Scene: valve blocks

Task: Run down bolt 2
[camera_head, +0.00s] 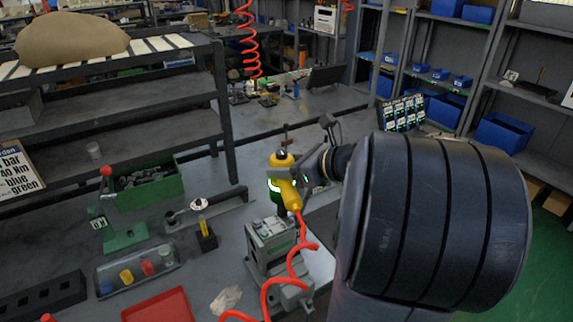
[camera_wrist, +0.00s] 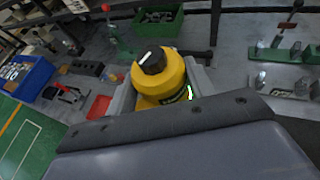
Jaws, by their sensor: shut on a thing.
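My gripper (camera_head: 303,172) is shut on a yellow power tool (camera_head: 285,178) with a black cap and a red coiled hose. The tool looks roughly upright near the grey valve block (camera_head: 268,246); I cannot tell whether its lower end touches anything. In the wrist view the yellow tool (camera_wrist: 165,78) sits between the grey jaws, its black top toward the camera. The block stands on the grey bench with pale round features on top. I cannot tell which is bolt 2; the tool's working end is hidden.
The red hose (camera_head: 267,298) loops in front of the block. To the left are a tray of coloured sockets (camera_head: 138,272), a red tray (camera_head: 158,306), a green bin (camera_head: 148,190) and a yellow-handled tool stand (camera_head: 206,238). A cloth (camera_head: 226,300) lies near the block.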

